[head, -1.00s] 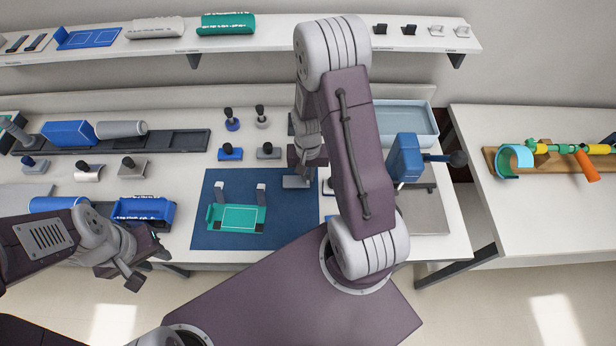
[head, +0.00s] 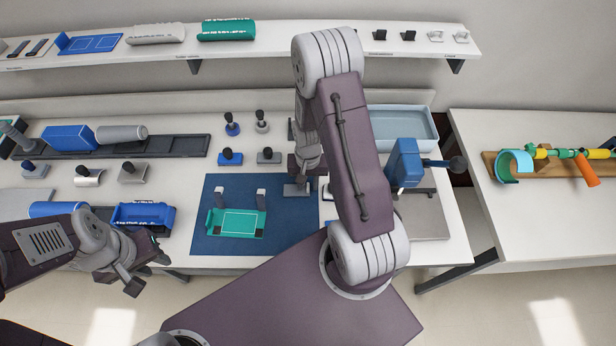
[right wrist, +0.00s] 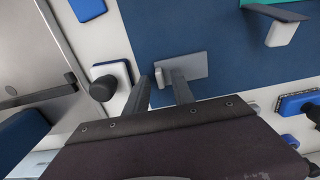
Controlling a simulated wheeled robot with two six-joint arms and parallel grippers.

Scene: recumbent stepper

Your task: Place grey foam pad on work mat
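The grey foam pad (head: 297,190) lies on the right part of the dark blue work mat (head: 225,247). In the right wrist view the pad (right wrist: 193,64) shows as a light grey plate lying flat on the mat (right wrist: 225,30), with a small raised part at its near left end. My right gripper (right wrist: 163,76) is just above that end. Its two fingers stand apart, either side of the raised part, with a gap visible. In the head view my right arm partly hides this gripper (head: 298,176). My left gripper (head: 147,272) is open and empty by the table's front edge.
A green tray (head: 238,224) with two upright brackets sits on the mat left of the pad. Several knobbed pads, including a blue one (head: 230,158), stand behind the mat. A blue bin (head: 143,214) is left of it. A light blue tray (head: 405,122) is at the back right.

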